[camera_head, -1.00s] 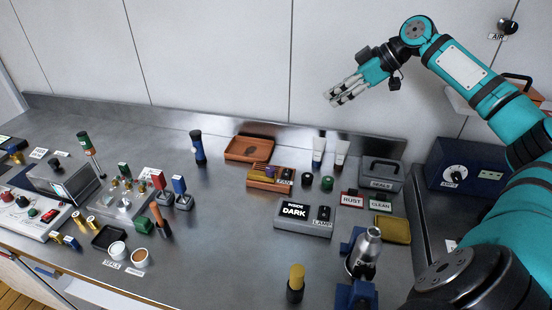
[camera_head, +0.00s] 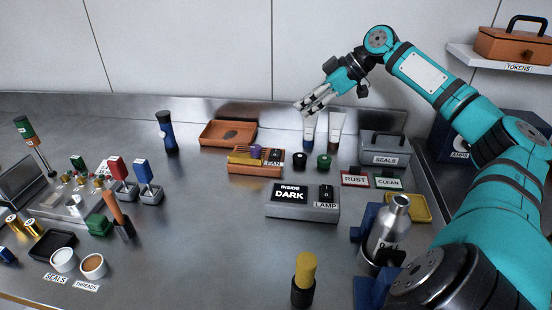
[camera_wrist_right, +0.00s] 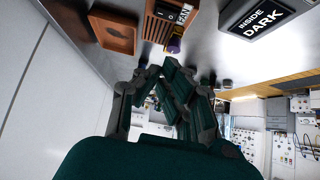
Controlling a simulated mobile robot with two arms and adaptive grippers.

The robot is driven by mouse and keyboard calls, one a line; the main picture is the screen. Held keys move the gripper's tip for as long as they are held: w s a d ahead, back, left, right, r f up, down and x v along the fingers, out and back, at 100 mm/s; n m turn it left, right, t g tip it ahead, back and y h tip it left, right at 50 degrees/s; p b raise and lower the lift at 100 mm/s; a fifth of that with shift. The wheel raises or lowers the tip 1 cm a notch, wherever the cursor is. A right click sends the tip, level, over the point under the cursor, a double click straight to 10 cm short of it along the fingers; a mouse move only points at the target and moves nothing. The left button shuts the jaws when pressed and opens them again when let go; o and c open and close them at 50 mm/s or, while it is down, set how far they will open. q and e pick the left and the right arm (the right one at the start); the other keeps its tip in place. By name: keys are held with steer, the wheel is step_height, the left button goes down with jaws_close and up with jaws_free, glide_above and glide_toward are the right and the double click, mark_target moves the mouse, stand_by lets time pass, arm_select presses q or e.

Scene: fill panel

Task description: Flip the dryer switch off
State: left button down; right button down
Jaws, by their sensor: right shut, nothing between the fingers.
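No label reading "dryer" is legible. An orange box labelled FAN (camera_head: 262,169) sits at mid-bench, with a small dark switch and a purple piece on it; the box also shows at the top of the right wrist view (camera_wrist_right: 158,24). A grey box labelled LAMP (camera_head: 300,213) with an "INSIDE DARK" display and a dark switch stands in front of it. My right gripper (camera_head: 304,106) is shut and empty, raised above the back of the bench, behind and right of the FAN box and apart from it. My left gripper is not in view.
A brown tray (camera_head: 228,146) lies behind the FAN box. Two tubes (camera_head: 336,131) and a SEALS case (camera_head: 385,148) stand at the back right. A metal bottle (camera_head: 391,226) stands front right.

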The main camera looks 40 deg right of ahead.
mark_target(278, 154)
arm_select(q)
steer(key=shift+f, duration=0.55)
arm_select(e)
steer(key=shift+f, duration=0.5)
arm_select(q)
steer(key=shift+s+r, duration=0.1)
